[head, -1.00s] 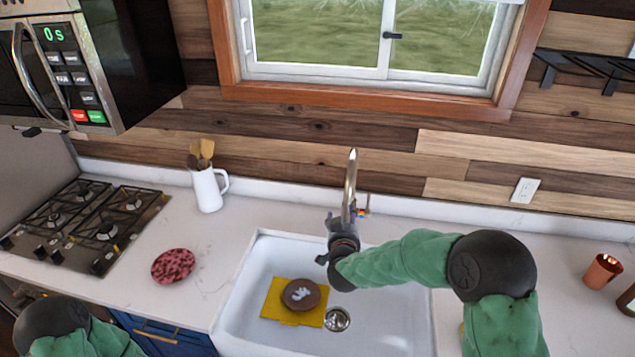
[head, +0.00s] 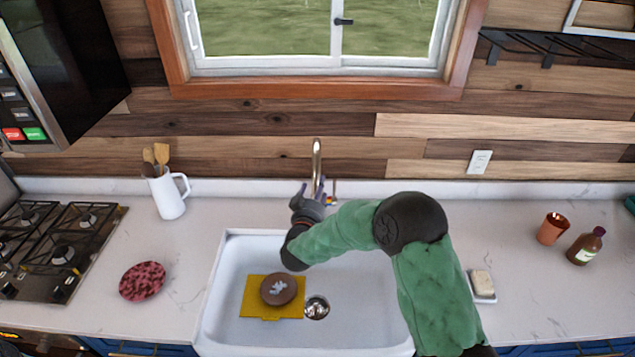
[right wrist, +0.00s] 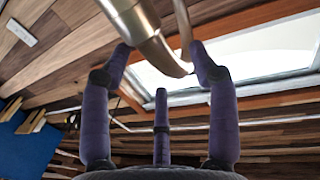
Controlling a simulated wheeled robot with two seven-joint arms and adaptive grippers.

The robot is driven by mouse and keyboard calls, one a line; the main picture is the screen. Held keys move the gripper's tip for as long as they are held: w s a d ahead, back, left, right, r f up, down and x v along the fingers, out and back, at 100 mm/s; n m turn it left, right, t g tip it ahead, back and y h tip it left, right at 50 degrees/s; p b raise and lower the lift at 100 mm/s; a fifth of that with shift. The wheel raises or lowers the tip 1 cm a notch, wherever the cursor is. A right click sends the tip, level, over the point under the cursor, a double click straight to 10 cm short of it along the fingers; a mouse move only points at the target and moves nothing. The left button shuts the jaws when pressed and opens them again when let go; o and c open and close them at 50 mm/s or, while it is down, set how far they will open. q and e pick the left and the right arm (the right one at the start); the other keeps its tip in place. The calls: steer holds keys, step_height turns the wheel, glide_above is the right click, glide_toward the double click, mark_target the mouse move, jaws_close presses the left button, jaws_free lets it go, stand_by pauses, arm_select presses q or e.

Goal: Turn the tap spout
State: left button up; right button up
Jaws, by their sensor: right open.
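The metal tap spout (head: 317,165) rises behind the white sink (head: 375,336), against the wood wall. In the right wrist view, the spout (right wrist: 150,38) comes down from the top and passes between my right gripper's fingers. My right gripper (head: 313,190) is at the spout's lower part in the head view, its fingers pointing towards the wall. In the right wrist view my right gripper (right wrist: 162,60) has purple fingers spread open around the spout; one fingertip looks close to the metal, but I cannot tell whether it touches. My left gripper is out of view.
A white jug with utensils (head: 170,195) and a red speckled plate (head: 142,281) stand left. A copper cup (head: 551,228), brown bottle (head: 586,246) and soap (head: 482,284) are right.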

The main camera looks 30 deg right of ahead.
steer(key=shift+x, duration=1.7)
jaws_close()
